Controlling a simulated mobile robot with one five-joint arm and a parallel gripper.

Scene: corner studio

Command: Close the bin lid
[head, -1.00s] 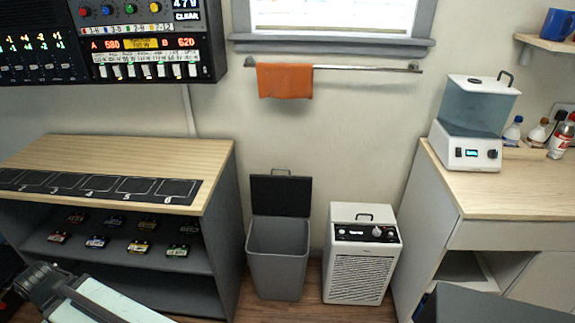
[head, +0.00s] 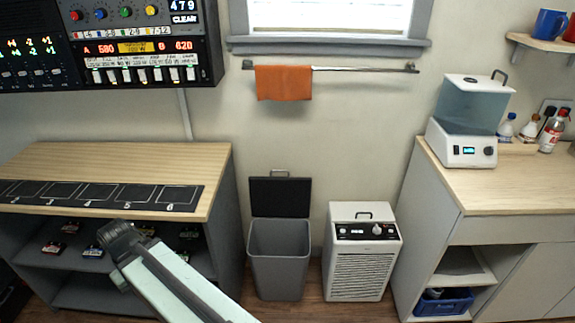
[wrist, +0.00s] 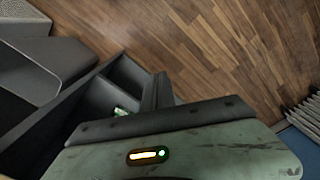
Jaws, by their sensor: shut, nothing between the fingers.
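The grey bin (head: 279,262) stands on the floor in the head view, between the shelf unit and the white heater. Its dark lid (head: 280,197) is open, standing upright at the back near the wall, with a small handle on its top edge. The bin's opening faces up. My gripper (wrist: 159,92) shows in the wrist view as dark fingers beyond the green wrist housing; it is shut and empty. It is apart from the lid. In the head view my arm crosses the lower left, and I cannot make out the fingertips there.
A wood-topped shelf unit (head: 130,157) holding small pedals stands left of the bin, partly behind my arm. The white heater (head: 362,262) is close on the right. A cabinet (head: 510,192) stands further right, with a blue crate (head: 444,302) low inside. An orange towel (head: 283,84) hangs above.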

